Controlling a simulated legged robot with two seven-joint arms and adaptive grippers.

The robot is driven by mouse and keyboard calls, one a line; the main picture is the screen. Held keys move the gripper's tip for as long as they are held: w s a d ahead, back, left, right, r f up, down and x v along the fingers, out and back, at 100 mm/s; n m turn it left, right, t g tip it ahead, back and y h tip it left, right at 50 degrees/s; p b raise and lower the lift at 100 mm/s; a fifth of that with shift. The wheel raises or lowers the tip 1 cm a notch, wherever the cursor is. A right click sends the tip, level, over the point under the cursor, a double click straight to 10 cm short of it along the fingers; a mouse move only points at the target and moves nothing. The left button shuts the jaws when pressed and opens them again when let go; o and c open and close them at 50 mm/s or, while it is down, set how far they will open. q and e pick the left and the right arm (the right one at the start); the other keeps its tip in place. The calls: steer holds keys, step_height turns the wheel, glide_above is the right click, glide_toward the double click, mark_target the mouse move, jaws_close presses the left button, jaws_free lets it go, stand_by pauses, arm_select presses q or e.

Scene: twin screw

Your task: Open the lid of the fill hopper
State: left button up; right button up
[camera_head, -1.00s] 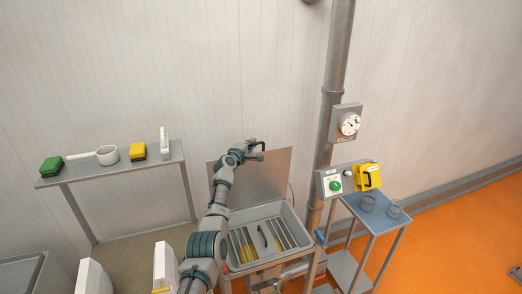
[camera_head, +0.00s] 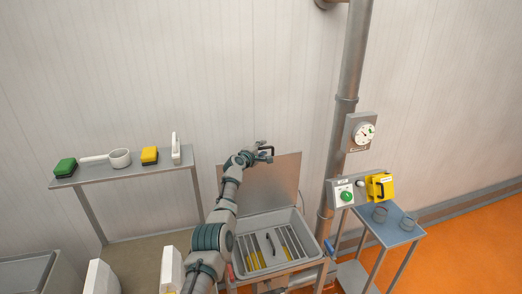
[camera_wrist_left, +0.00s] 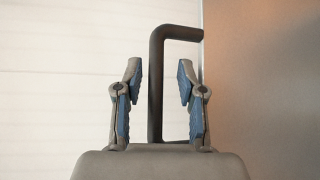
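The fill hopper (camera_head: 310,243) is a grey metal bin with a slatted grate inside, at the bottom middle of the head view. Its flat grey lid (camera_head: 286,182) stands raised, close to upright, at the hopper's back edge. The lid's dark bent handle (camera_head: 270,150) is at the lid's top edge. My left gripper (camera_head: 261,153) is at this handle. In the left wrist view, the handle (camera_wrist_left: 157,60) rises between the open fingers of the left gripper (camera_wrist_left: 160,85), with gaps on both sides. My right gripper is not in view.
A shelf (camera_head: 130,181) at left holds a green brush, a white scoop and a yellow brush. A small table (camera_head: 396,232) carries two glass cups.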

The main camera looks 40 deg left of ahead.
arm_select(q)
steer(key=shift+a+r, duration=0.1)
steer(key=shift+s+a, duration=0.4)
steer(key=shift+s, duration=0.25)
steer(key=d+f+v, duration=0.1)
steer(key=v, duration=0.5)
steer(key=shift+r, duration=0.4)
